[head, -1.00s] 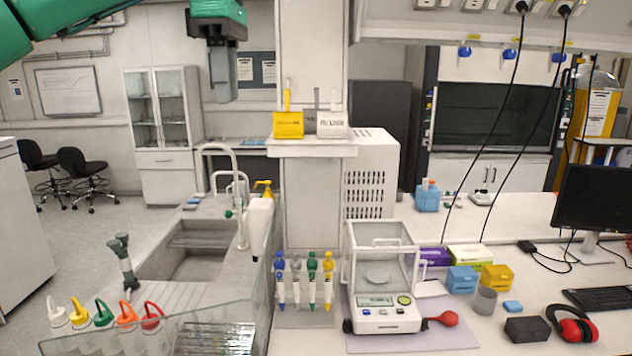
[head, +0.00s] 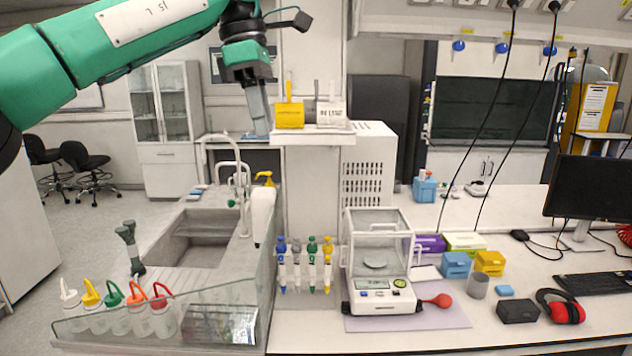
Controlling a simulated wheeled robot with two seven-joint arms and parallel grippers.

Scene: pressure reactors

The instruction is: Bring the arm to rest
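My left arm comes in from the upper left in green and grey. My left gripper (head: 259,112) hangs pointing down at the upper middle, just left of the shelf with the yellow box. Its fingers show edge-on as one grey shape, so I cannot tell whether they are open or shut. I see nothing clearly held below them. My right gripper is not in view.
Below are a sink (head: 187,240) with a tall tap and several wash bottles (head: 115,312) behind a glass screen. A pipette rack (head: 304,268), a balance (head: 381,262) and a monitor (head: 594,191) stand on the bench. The shelf (head: 312,135) is close beside the gripper.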

